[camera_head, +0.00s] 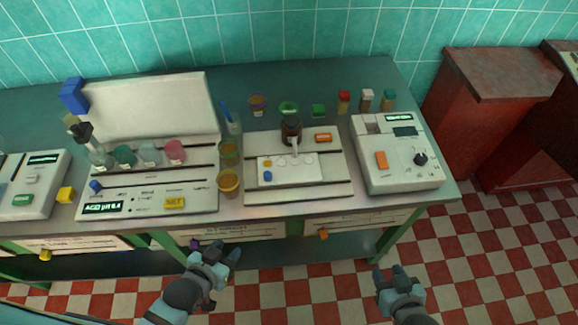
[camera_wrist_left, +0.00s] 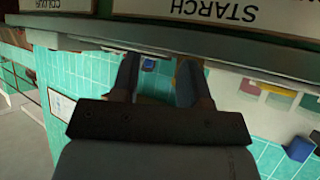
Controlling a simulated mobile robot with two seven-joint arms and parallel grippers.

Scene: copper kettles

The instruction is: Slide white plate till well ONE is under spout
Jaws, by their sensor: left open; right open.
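The white plate (camera_head: 278,178) lies flat on a board (camera_head: 335,184) with dark rails, near the bench's front. It has pale round wells along its back edge, one yellowish at the left, and a blue knob at front left. A dark brown bottle (camera_head: 291,130) stands behind it, with a pale spout (camera_head: 294,146) pointing down over the plate's back edge. Which well is ONE is too small to read. My left gripper (camera_head: 222,250) is open and empty in front of the bench; it also shows in the left wrist view (camera_wrist_left: 160,75). My right gripper (camera_head: 393,272) is open and empty, further right.
Amber cups (camera_head: 228,183) stand left of the board. A white instrument (camera_head: 397,160) with a dark knob stands to its right. Small bottles (camera_head: 343,101) line the back. Drawer fronts with a purple knob (camera_head: 194,244) and orange knob (camera_head: 323,235) face my grippers.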

